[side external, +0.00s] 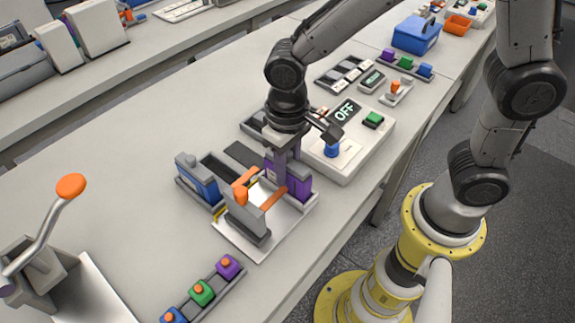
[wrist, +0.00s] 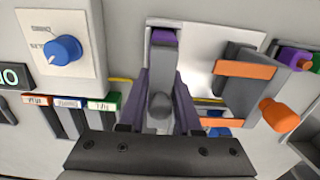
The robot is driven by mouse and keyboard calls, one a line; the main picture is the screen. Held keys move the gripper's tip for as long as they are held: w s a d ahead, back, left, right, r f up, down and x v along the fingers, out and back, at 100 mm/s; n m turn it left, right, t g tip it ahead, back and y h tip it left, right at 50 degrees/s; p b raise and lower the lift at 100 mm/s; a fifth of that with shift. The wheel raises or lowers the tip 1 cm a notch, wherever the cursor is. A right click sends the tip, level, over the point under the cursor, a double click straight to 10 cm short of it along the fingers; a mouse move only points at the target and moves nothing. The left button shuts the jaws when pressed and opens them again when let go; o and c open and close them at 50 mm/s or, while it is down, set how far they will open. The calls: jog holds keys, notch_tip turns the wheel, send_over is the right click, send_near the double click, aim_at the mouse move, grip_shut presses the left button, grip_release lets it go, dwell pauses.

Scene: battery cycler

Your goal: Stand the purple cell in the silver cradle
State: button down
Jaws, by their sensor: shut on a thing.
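The purple cell (side external: 299,181) is upright, with a grey top and purple sides. My gripper (side external: 284,165) is shut on it from above. In the wrist view the cell's purple end (wrist: 165,37) and grey post show between the fingers of my gripper (wrist: 160,108). The silver cradle (side external: 240,242) is a bright plate with a grey upright block and orange clamp parts. The cell stands at or just above the cradle's back right side; I cannot tell whether its base touches the plate. The cradle plate also shows beside the cell in the wrist view (wrist: 190,72).
A blue cell (side external: 196,180) stands in the dark slotted rack left of the cradle. The cycler box (side external: 350,150) with a blue knob, an OFF display and a green button is close behind. A strip of coloured pieces (side external: 203,292) and a lever press (side external: 45,240) are in front.

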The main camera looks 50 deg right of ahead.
jog(key=shift+f, duration=0.1)
jog(key=c, duration=0.5)
grip_release()
jog(key=shift+f, duration=0.1)
notch_tip(320, 180, up, 14)
jog(key=shift+f, duration=0.1)
jog(key=s+d+r+m+t, duration=0.1)
jog(key=d+r+m, duration=0.1)
jog(key=d+r, duration=0.3)
jog(key=shift+s+d+f+n+t, duration=0.35)
jog(key=shift+s+d+f+t, duration=0.45)
jog(key=shift+s+d, duration=1.05)
jog(key=shift+s+d+f+n+t, duration=0.3)
jog(key=shift+s+d+f+t, duration=0.55)
jog(key=shift+s+d, duration=1)
jog(key=shift+s+d+f+n+t, duration=0.35)
jog(key=shift+s+d+f+t, duration=0.45)
jog(key=shift+s+d, duration=1.05)
